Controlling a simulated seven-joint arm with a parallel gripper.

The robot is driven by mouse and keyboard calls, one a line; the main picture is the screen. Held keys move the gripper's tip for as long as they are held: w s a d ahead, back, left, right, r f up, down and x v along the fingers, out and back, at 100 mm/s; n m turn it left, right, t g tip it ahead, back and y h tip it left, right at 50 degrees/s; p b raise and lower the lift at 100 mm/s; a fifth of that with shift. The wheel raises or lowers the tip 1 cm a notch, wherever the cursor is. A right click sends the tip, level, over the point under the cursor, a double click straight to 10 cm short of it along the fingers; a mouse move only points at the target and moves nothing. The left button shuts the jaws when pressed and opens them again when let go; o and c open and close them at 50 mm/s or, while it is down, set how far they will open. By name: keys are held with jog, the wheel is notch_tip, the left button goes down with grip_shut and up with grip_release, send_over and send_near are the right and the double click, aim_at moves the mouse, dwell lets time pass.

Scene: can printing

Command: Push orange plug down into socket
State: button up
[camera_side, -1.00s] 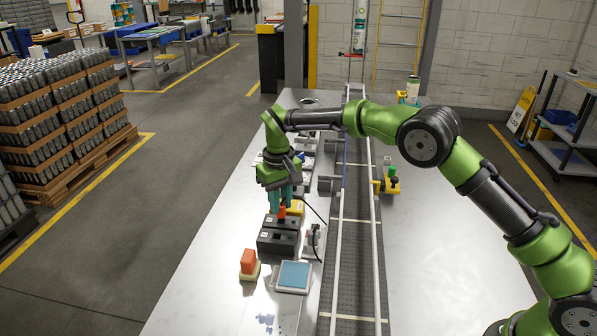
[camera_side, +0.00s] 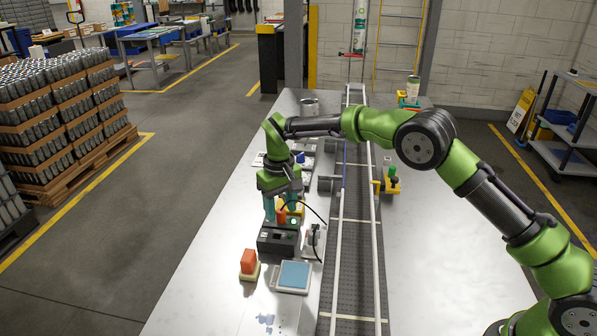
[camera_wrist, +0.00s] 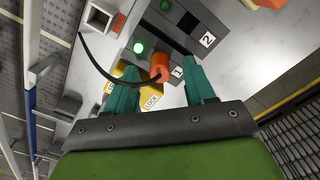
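The orange plug (camera_side: 281,217) stands at the far part of the dark socket box (camera_side: 277,240). In the wrist view the orange plug (camera_wrist: 159,66) sits at the position labelled 1, with a lit green lamp (camera_wrist: 139,47) beside it. How deep the plug sits cannot be told. My gripper (camera_side: 284,212) is low over the box, with its teal fingers on either side of the plug. In the wrist view my gripper (camera_wrist: 160,85) is open, with a gap between each finger and the plug. A black cable crosses in front of one finger.
A yellow block marked LOCK (camera_wrist: 150,101) lies close by the fingers. A conveyor (camera_side: 354,245) runs along the right. The table's left side is mostly clear.

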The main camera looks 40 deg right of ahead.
aim_at(281, 210)
notch_tip(281, 210, up, 17)
dwell(0.7)
dwell(0.3)
